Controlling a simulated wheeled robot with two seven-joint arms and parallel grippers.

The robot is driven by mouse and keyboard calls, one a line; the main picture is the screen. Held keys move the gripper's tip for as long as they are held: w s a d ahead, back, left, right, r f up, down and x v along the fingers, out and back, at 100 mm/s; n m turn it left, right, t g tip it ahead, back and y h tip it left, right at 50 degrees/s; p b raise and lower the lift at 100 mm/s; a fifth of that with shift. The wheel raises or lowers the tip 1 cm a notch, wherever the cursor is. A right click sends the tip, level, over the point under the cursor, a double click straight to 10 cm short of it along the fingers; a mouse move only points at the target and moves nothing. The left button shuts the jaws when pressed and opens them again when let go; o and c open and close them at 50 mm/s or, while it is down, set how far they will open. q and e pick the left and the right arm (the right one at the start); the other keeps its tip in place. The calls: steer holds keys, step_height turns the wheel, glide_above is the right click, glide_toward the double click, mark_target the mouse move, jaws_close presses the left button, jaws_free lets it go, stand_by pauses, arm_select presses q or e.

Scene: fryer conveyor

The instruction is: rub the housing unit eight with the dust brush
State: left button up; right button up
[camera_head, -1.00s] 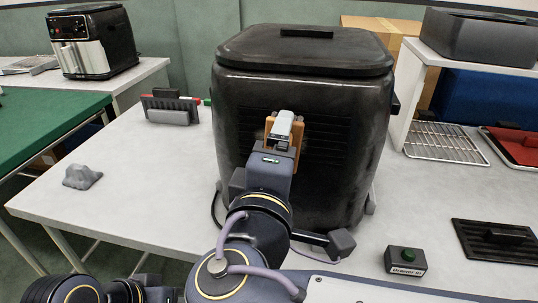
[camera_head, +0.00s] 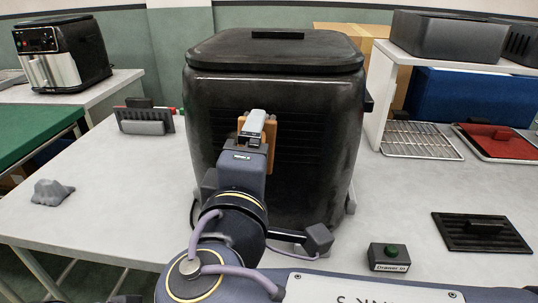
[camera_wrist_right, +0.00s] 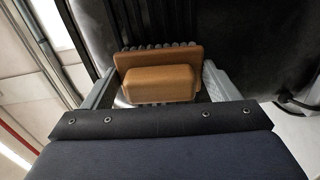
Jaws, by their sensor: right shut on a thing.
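The housing (camera_head: 325,130), a large black appliance body with a lid and a slatted front panel, stands upright on the grey table; I see no number on it. My right gripper (camera_head: 257,130) is in front of the upper panel, left of its middle. It is shut on the dust brush (camera_head: 243,124), a brown block with dark bristles. In the right wrist view, the brush (camera_wrist_right: 158,83) sits between the fingers, bristles facing the dark housing (camera_wrist_right: 160,20). The bristles are at or very near its surface; I cannot tell whether they touch. My left gripper is out of view.
A grey lump (camera_head: 52,192) and a small rack (camera_head: 145,120) lie left on the table.

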steer(key=shift+w+a, duration=0.1)
steer(key=shift+a, duration=2.25)
steer(key=s, duration=0.6)
steer(key=shift+b, duration=0.35)
steer(key=shift+a, duration=0.1)
steer(key=s, duration=0.3)
steer(key=shift+s, duration=0.1)
